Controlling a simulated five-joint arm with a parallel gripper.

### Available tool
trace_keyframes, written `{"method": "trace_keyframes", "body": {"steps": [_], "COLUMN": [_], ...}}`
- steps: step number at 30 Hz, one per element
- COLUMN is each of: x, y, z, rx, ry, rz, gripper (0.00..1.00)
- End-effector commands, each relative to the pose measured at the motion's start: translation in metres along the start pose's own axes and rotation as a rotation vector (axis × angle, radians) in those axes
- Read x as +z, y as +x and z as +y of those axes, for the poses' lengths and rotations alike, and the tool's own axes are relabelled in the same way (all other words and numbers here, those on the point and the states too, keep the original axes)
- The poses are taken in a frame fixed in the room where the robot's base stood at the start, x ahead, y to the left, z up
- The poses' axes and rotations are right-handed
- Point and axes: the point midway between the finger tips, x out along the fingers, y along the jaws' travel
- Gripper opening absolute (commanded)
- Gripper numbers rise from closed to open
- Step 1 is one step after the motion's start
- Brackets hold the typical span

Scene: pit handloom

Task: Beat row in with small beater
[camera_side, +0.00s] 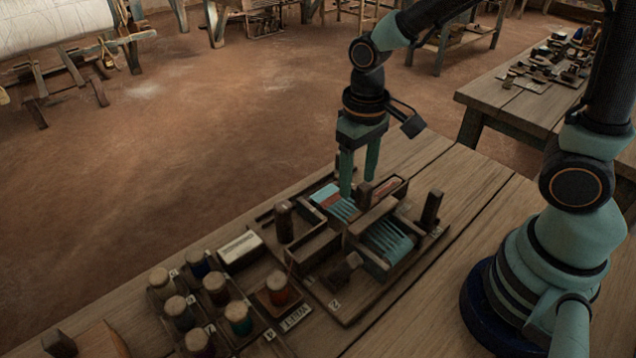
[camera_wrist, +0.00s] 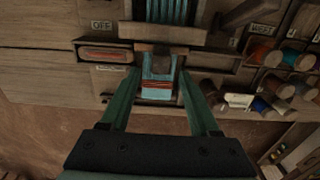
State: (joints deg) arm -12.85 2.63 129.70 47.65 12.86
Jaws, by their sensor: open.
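A small loom (camera_side: 370,262) stands on the bench, with teal warp threads (camera_side: 388,241) that also show in the wrist view (camera_wrist: 168,12). A red woven band (camera_wrist: 158,85) crosses the teal cloth on its far side. My gripper (camera_side: 358,187) points down over the cloth, open. In the wrist view its fingertips (camera_wrist: 159,71) lie either side of the cloth, with nothing clasped.
A reddish shuttle (camera_wrist: 105,54) lies in a narrow tray beside the cloth, near an "OFF" label. Upright dark posts (camera_side: 431,210) stand around the loom. Several thread spools (camera_side: 216,288) stand in a rack at left.

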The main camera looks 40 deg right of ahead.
Motion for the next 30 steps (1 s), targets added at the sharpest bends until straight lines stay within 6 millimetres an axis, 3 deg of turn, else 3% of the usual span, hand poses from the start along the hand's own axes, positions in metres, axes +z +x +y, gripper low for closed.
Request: {"method": "trace_keyframes", "body": {"steps": [13,26,30], "x": [0.000,0.000,0.000], "y": [-0.035,-0.041,-0.053], "z": [0.000,0.001,0.008], "rx": [0.000,-0.001,-0.011], "ry": [0.000,0.000,0.002], "rz": [0.001,0.003,0.052], "gripper": [0.62,0.62,0.62]}}
